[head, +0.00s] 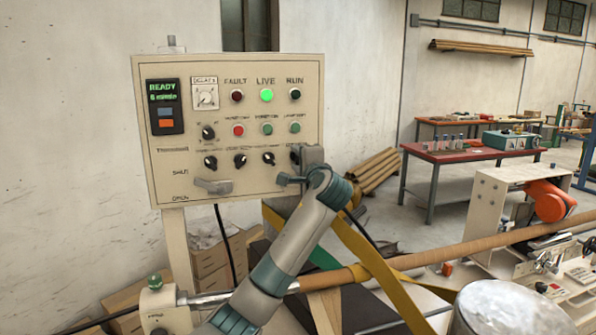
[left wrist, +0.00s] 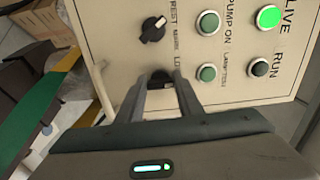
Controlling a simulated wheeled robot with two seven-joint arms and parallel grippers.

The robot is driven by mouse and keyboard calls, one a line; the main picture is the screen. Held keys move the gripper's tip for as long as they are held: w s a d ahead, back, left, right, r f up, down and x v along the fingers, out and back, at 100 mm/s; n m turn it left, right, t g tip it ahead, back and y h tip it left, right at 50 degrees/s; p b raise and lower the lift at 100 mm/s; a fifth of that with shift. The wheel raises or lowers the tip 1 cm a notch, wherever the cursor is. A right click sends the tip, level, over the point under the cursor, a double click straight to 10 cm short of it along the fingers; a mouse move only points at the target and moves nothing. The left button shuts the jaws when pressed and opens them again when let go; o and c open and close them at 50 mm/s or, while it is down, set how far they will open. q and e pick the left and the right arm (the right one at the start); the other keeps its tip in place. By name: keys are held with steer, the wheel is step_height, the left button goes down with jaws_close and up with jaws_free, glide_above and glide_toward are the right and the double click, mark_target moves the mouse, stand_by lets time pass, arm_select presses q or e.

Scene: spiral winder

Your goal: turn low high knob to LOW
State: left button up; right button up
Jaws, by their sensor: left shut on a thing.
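The cream control panel (head: 225,120) stands upright on a post at the left of the head view. The low high knob (left wrist: 161,76) is a dark knob at the panel's lower right, with its label mostly hidden. My left gripper (head: 299,161) is at this knob, in front of the panel face. In the left wrist view, the fingers of my left gripper (left wrist: 161,92) lie on either side of the knob, shut on it. The fingers hide much of the knob, so its pointer direction cannot be told. My right gripper is not in view.
Another black knob (left wrist: 152,29) sits beside it in the left wrist view, near a green button (left wrist: 206,74). The LIVE lamp (head: 266,95) glows green. A lever handle (head: 213,186) sticks out low on the panel. A long brown tube (head: 440,255) runs across the lower right.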

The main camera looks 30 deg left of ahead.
arm_select(q)
steer(key=n+b, duration=0.4)
steer(key=n, duration=0.1)
steer(key=shift+f, duration=0.35)
steer(key=shift+r+n+b, duration=0.1)
steer(key=shift+n+b, duration=0.6)
steer(key=shift+n, duration=0.2)
steer(key=o, duration=1.1)
steer(key=shift+w, duration=0.1)
steer(key=shift+r, duration=0.1)
